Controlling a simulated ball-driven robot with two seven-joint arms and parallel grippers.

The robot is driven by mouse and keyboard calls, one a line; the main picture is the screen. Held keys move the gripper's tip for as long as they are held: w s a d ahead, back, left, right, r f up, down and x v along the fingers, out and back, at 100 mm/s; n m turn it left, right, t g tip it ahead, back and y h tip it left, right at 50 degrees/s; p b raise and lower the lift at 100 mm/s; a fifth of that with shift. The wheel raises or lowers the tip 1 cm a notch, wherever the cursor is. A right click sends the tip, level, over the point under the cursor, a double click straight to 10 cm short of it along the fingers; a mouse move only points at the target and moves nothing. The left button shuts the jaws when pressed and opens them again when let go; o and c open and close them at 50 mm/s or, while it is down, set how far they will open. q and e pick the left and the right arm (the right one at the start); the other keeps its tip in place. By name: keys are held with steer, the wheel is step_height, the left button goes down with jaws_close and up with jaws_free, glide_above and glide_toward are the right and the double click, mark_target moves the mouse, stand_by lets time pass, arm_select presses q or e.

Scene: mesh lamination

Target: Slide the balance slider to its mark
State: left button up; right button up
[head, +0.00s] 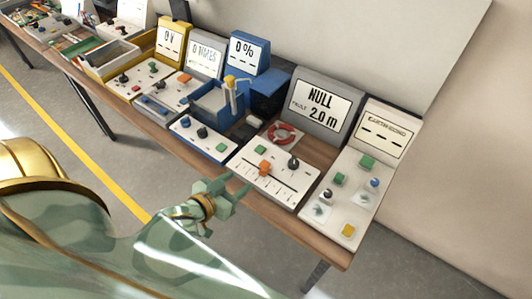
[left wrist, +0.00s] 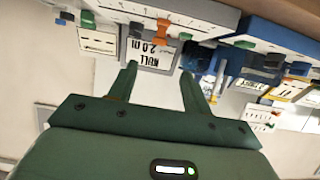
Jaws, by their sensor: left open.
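The balance slider is an orange knob (head: 264,168) on a slotted scale with tick marks, on a white sloped panel (head: 250,178) below a grey display (head: 321,107) reading "NULL" and "2.0 m". The orange knob also shows at the top of the left wrist view (left wrist: 163,22), where the display (left wrist: 152,53) appears upside down. I cannot tell which tick is its mark. My left gripper (head: 239,185) is open and empty, in front of the panel's left front corner and apart from the knob. In the left wrist view its two fingers (left wrist: 158,72) are spread. My right gripper is not in view.
On the same panel are a green button (head: 247,155) and a black knob (head: 293,162). A red ring (head: 281,134) lies behind it. To the right stands a white panel (head: 345,190) with knobs; to the left, a blue unit (head: 209,141). Open floor lies before the wooden table edge (head: 285,215).

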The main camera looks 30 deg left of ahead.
mark_target(268, 163)
arm_select(q)
steer(key=b+x, duration=0.3)
steer(key=x, duration=1.2)
steer(key=shift+f, duration=0.15)
steer(key=shift+w+d+f, duration=0.1)
steer(key=shift+w+f, duration=0.05)
steer(key=shift+w, duration=0.3)
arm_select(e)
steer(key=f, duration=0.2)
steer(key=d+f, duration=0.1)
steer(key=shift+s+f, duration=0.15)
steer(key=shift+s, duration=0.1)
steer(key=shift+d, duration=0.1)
arm_select(q)
jaws_close()
steer(key=a, duration=0.5)
steer(key=a+p, duration=0.1)
steer(key=a, duration=0.2)
steer(key=shift+w+a, duration=0.2)
steer(key=shift+w, duration=0.1)
steer(key=shift+a, duration=0.2)
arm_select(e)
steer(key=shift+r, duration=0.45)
